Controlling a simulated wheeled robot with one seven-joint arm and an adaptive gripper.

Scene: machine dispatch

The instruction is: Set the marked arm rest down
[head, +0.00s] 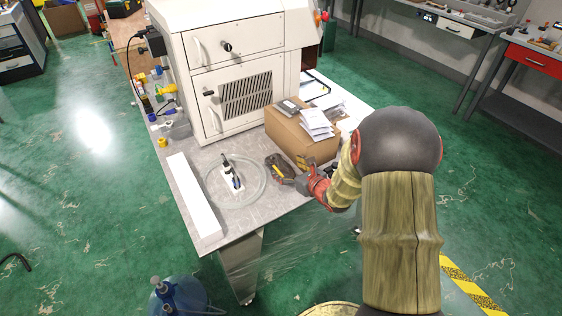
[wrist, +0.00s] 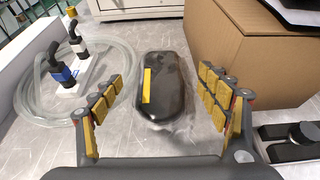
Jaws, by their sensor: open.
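The marked arm rest (wrist: 163,92) is a dark, rounded, elongated pad with a yellow strip on its top. It lies on the grey table (wrist: 175,145), and in the head view the arm rest (head: 279,167) shows between the hose coil and the cardboard box. My gripper (wrist: 168,95) is open, with its yellow-padded fingers apart on either side of the arm rest and a gap visible on both sides. In the head view my gripper (head: 295,172) is at the near side of the arm rest. Whether the fingers are level with it is hard to tell.
A cardboard box (head: 297,134) with papers on top stands close to the right. A clear hose coil (head: 212,190) with dark fittings lies to the left, beside a long white block (head: 192,196). A white machine cabinet (head: 236,88) stands behind. A dark object (wrist: 290,142) lies at right.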

